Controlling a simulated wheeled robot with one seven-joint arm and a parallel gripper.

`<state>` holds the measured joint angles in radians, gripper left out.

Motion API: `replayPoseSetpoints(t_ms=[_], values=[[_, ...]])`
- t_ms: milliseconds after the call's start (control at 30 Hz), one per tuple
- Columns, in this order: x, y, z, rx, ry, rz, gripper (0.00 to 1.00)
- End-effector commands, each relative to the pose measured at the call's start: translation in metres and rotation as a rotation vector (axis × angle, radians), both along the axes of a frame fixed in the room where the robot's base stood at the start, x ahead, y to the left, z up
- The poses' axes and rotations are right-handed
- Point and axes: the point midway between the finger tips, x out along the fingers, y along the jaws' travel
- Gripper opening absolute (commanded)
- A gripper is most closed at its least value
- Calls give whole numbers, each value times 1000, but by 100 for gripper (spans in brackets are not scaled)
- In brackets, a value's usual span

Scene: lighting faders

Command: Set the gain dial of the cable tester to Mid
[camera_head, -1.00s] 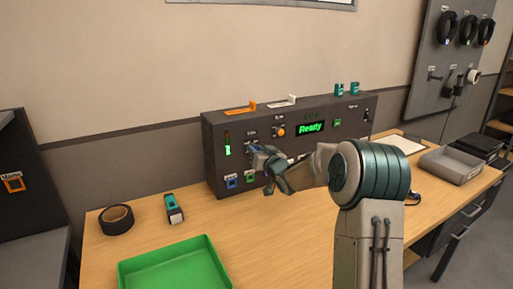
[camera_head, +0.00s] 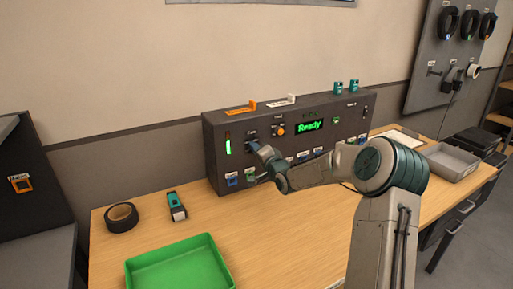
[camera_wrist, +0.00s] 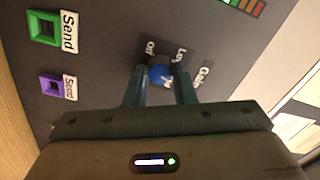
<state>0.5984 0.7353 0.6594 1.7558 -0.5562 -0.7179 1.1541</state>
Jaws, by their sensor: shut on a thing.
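The cable tester (camera_head: 290,112) is a dark box at the back of the bench, with a lit green "Ready" display. My gripper (camera_head: 257,150) is at the upper left of the tester front, shut on the dial, one finger on each side (camera_wrist: 160,77). The dial's exact setting cannot be read. A lit green level bar (camera_head: 228,147) is left of the dial.
Green and purple framed sockets labelled "Send" (camera_wrist: 44,29) lie beside the dial. An orange knob (camera_head: 278,129) is right of it. A green tray (camera_head: 180,268), black tape roll (camera_head: 121,217) and teal device (camera_head: 177,206) lie on the bench in front.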

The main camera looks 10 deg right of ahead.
Motion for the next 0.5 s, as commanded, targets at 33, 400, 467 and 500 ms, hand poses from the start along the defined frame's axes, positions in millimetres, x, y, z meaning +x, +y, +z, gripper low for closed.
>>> replayPoseSetpoints(t_ms=[33,400,467,500], values=[[0,-2,0,42,17,-2,1],[0,-1,-1,284,94,-1,1],[0,-1,-1,308,103,-1,1],[0,-1,-1,323,108,-1,1]])
